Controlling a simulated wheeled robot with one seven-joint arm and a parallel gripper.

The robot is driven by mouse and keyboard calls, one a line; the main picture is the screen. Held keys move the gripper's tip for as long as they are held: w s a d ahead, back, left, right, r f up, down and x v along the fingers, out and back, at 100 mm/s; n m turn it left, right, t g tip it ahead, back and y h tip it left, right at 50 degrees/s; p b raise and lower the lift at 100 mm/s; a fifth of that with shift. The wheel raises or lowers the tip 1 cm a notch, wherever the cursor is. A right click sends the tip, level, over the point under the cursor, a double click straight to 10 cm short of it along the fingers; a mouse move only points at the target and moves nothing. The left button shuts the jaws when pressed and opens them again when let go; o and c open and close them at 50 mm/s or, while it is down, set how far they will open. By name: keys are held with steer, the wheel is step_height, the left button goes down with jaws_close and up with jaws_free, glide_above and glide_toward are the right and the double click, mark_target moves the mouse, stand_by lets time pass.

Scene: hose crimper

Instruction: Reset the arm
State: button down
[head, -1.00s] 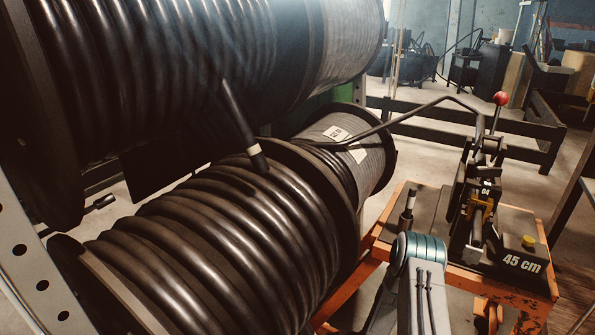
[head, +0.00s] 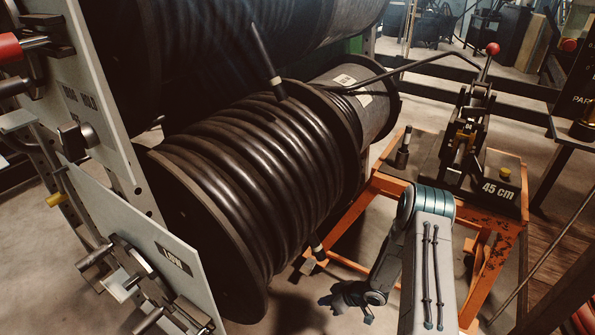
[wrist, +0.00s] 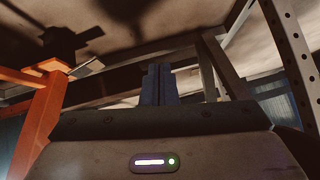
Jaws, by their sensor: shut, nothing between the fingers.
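My gripper (wrist: 157,72) is shut and empty in the wrist view, its two dark fingers pressed together. In the head view my arm folds down at the lower middle, in front of the orange stand. The wrist hangs low there, to the right of the lower hose reel (head: 250,165). Nothing appears to touch the gripper.
The orange stand (head: 490,240) carries the hose crimper (head: 465,130) with a red-knobbed lever and a "45 cm" block. A hose runs from the reels to the crimper. A grey rack panel (head: 105,120) stands at left. The wrist view shows an orange leg (wrist: 45,115) and a perforated post (wrist: 288,60).

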steer(key=w+d+r+m+t+h+p, duration=0.1)
steer(key=w+d+r+h+p, duration=0.15)
steer(key=r, duration=0.75)
steer(key=w+d+r+m+h+p, duration=0.15)
steer(key=d+r+p, duration=0.25)
steer(key=r, duration=0.5)
steer(key=w+d+r+t+h+p, duration=0.1)
steer(key=w+d+r+h+p, duration=0.15)
steer(key=r, duration=0.75)
steer(key=s+d+r+m+h+p, duration=0.2)
steer(key=s+r+p, duration=0.15)
steer(key=r, duration=0.75)
steer(key=s+d+r+m+h+p, duration=0.15)
steer(key=r+p, duration=0.35)
steer(key=r, duration=0.6)
steer(key=s+a+r+m+g+p, duration=0.1)
steer(key=s+r+p, duration=0.3)
steer(key=s+r, duration=0.4)
steer(key=s+a+r+m+y+p, duration=0.1)
steer(key=s+a+r+m+p, duration=0.1)
steer(key=s+r, duration=0.5)
steer(key=s+a+r+m+g+p, duration=0.1)
steer(key=s+a+r+p, duration=0.2)
steer(key=s+r+p, duration=0.3)
step_height(320, 180, up, 4)
steer(key=s, duration=0.2)
steer(key=shift+s+a+f+g+y, duration=0.2)
steer(key=shift+s+a+g+y, duration=0.1)
steer(key=shift+s+y, duration=0.1)
